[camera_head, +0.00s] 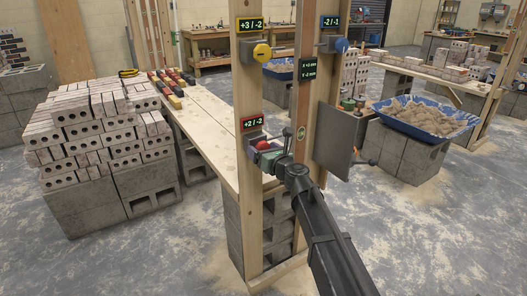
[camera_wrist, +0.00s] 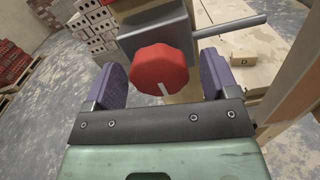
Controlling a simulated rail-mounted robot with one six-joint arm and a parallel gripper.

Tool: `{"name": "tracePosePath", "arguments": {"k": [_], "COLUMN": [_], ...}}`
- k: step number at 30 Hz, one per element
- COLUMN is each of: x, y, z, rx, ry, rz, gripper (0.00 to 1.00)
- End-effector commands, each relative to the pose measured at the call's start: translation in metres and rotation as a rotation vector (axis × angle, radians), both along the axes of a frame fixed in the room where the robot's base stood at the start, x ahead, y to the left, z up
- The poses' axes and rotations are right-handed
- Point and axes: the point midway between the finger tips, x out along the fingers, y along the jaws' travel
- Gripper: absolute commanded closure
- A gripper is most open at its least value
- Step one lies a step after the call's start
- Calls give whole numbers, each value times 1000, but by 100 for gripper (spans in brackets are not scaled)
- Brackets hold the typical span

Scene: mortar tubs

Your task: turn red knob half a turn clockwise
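The red knob (camera_wrist: 160,76) sits on a grey box (camera_wrist: 155,38) fixed to a wooden post. In the wrist view a pale pointer mark on the knob points down and slightly right. My gripper (camera_wrist: 165,85) is open, with one purple-grey finger on each side of the knob. A gap shows between the knob and each finger. In the head view the red knob (camera_head: 264,145) is partly covered by my gripper (camera_head: 266,158). A display reading +2 / -2 (camera_head: 253,123) is just above it.
A yellow knob (camera_head: 262,51) and a blue knob (camera_head: 341,45) sit higher on the posts. A grey panel (camera_head: 335,140) stands right of my wrist. A wooden bench (camera_head: 205,120) lies behind the left post. Stacked bricks (camera_head: 100,125) stand left.

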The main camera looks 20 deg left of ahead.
Motion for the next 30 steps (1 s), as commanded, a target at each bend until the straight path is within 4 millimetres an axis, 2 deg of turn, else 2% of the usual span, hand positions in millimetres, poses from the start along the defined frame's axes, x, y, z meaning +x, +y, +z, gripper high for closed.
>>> {"name": "tracePosePath", "arguments": {"k": [7,10,14,21,24,30], "x": [-1,-7,-23,-60,-67,-67], "y": [-1,-8,-28,-75,-84,-85], "z": [0,0,0,0,0,0], "rx": [0,0,0,0,0,0], "ry": [0,0,0,0,0,0], "rz": [0,0,-2,-2,-1,0], "gripper": [20,20,20,20,20,20]}}
